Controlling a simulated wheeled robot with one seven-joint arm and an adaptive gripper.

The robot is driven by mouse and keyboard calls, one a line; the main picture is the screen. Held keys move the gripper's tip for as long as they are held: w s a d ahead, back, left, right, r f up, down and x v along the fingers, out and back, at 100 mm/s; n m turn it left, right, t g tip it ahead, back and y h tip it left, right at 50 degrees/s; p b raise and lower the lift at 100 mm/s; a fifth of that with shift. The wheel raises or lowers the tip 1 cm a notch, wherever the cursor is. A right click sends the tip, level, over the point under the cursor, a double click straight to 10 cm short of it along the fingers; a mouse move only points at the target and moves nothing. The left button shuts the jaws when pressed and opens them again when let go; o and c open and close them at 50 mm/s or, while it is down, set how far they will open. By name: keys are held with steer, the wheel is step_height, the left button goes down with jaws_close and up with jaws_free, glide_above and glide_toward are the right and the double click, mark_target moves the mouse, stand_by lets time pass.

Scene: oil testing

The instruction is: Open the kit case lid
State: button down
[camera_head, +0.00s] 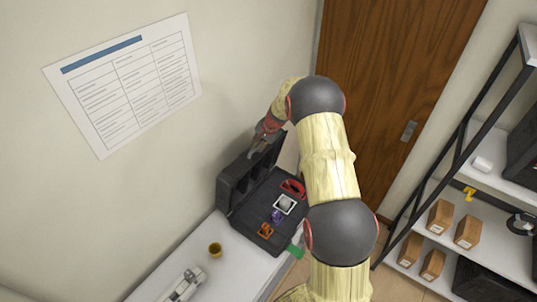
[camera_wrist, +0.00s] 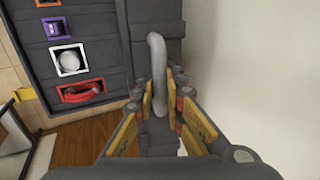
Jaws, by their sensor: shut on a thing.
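The black kit case (camera_head: 270,200) stands on the white counter near the wall. Its lid (camera_head: 236,180) is raised and stands up on the wall side, so the tray inside is in view. In the wrist view the case tray (camera_wrist: 104,58) is at the upper left and the lid (camera_wrist: 172,75) beside it. My gripper (camera_head: 258,152) is at the lid's upper far end. In the wrist view my gripper (camera_wrist: 160,98) is shut on a grey curved handle (camera_wrist: 157,60), with a finger on each side of it.
The tray holds red, white, purple and orange items. A small brown cup (camera_head: 215,249) and a grey device (camera_head: 184,284) are on the counter (camera_head: 228,275). The wall is close behind the lid. A shelf with brown boxes (camera_head: 440,216) stands at the right, beside a wooden door (camera_head: 385,80).

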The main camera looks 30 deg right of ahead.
steer(key=w+a, duration=0.3)
steer(key=w, duration=0.4)
steer(key=shift+w+r, duration=0.25)
steer(key=shift+w, duration=0.1)
steer(key=c, duration=2.2)
jaws_free()
steer(key=shift+c, duration=0.2)
steer(key=shift+o, duration=0.4)
steer(key=shift+s, duration=0.1)
steer(key=shift+s+f, duration=0.15)
steer(key=shift+f, duration=0.1)
steer(key=v, duration=1.2)
